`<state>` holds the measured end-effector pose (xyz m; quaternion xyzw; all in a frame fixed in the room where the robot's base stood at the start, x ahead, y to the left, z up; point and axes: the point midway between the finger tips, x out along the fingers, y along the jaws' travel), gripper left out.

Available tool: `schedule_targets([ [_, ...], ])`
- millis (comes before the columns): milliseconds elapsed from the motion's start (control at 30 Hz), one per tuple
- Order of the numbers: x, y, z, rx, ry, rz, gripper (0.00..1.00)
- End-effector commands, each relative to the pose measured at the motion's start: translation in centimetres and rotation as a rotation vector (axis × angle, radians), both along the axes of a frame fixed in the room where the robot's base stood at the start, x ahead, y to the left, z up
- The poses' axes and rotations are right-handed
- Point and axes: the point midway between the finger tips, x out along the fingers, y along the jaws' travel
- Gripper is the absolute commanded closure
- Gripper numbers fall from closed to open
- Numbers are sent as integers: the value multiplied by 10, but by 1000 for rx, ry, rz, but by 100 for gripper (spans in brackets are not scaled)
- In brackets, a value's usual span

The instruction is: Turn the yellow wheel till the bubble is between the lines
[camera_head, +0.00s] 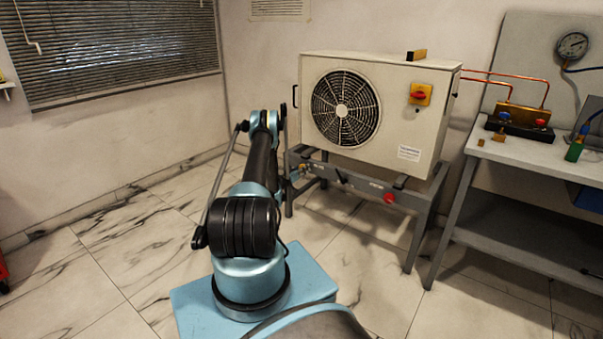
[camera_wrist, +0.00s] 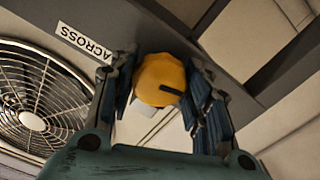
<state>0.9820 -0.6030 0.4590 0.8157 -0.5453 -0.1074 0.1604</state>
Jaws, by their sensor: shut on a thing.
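The yellow wheel (camera_wrist: 158,76) sits between the two dark fingers of my gripper (camera_wrist: 163,88) in the wrist view, with a finger against each side. A dark mark shows on the wheel's face. A label reading "ACROSS" (camera_wrist: 84,42) is on the grey rail beside it. In the head view my arm reaches to the left end of the stand (camera_head: 345,176), and a small yellow bit (camera_head: 303,169) shows there. The gripper itself is mostly hidden in that view. I cannot make out a bubble or its lines in either view.
A white fan unit (camera_head: 388,126) stands on the stand, with a small brass-and-black block (camera_head: 416,55) on top. A red knob (camera_head: 389,198) is on the stand's front rail. A workbench (camera_head: 548,152) with a gauge board is at the right.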

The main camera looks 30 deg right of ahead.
Motion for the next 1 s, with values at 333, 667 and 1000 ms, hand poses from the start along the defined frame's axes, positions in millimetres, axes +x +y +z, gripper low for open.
schedule_targets([
  [333,2,0,0,-124,299,2,80],
  [667,2,0,0,-244,587,3,80],
  [1000,2,0,0,-347,838,4,80],
])
